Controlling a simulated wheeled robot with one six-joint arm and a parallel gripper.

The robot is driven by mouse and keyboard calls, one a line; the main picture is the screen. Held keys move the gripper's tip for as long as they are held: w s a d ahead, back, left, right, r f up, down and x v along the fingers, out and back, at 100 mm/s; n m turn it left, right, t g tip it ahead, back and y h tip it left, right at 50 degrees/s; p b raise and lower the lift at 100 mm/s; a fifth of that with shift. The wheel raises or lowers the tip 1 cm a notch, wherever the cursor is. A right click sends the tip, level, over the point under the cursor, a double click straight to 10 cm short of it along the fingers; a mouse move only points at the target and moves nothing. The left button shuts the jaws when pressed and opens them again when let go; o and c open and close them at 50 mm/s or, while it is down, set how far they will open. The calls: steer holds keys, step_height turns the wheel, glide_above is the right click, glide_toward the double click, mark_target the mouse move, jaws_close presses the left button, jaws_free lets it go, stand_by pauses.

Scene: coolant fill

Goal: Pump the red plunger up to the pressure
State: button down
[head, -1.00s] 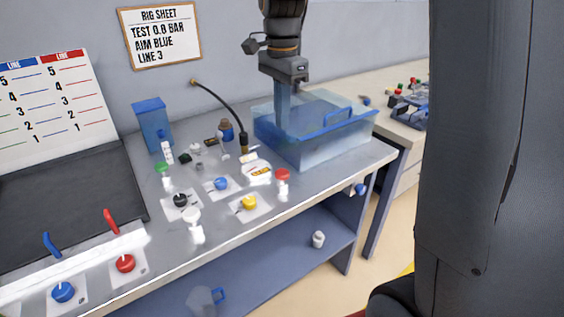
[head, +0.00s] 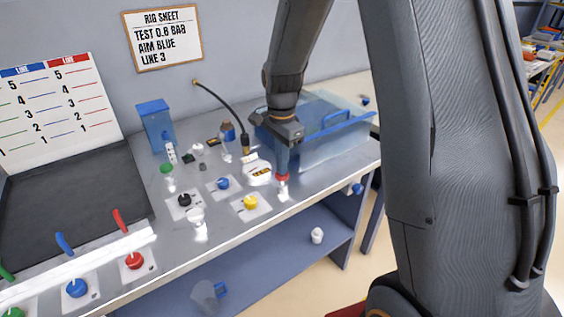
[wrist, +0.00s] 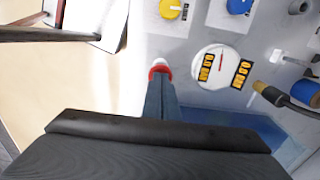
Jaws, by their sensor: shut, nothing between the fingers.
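The red plunger (head: 282,177) stands near the front edge of the bench, right of the yellow knob. It also shows in the wrist view (wrist: 159,69), with its white body beyond it. My gripper (head: 282,171) points down with its shut, empty fingers right at the plunger's red top. In the wrist view my fingertips (wrist: 159,78) reach the red cap, and I cannot tell whether they press on it. The round white gauge (wrist: 222,66) has a thin red needle and two yellow-on-black labels, which seem to read 0.7 BAR and 0.0 BAR. The rig sheet (head: 163,38) shows a test pressure of 0.8 bar.
A clear blue-tinted tank (head: 335,145) stands right behind my gripper. The yellow knob (head: 250,202), blue knob (head: 223,183) and black knob (head: 184,200) sit to the left. A black hose (head: 225,105) arches behind the gauge. The shelf below holds a white cap (head: 317,235).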

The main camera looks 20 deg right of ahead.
steer(key=shift+f, duration=0.1)
steer(key=shift+s+f+b, duration=0.1)
steer(key=shift+f+b, duration=0.45)
steer(key=shift+f, duration=0.9)
steer(key=shift+r, duration=0.1)
step_height(320, 180, up, 14)
steer(key=shift+r, duration=0.1)
stand_by(1.3)
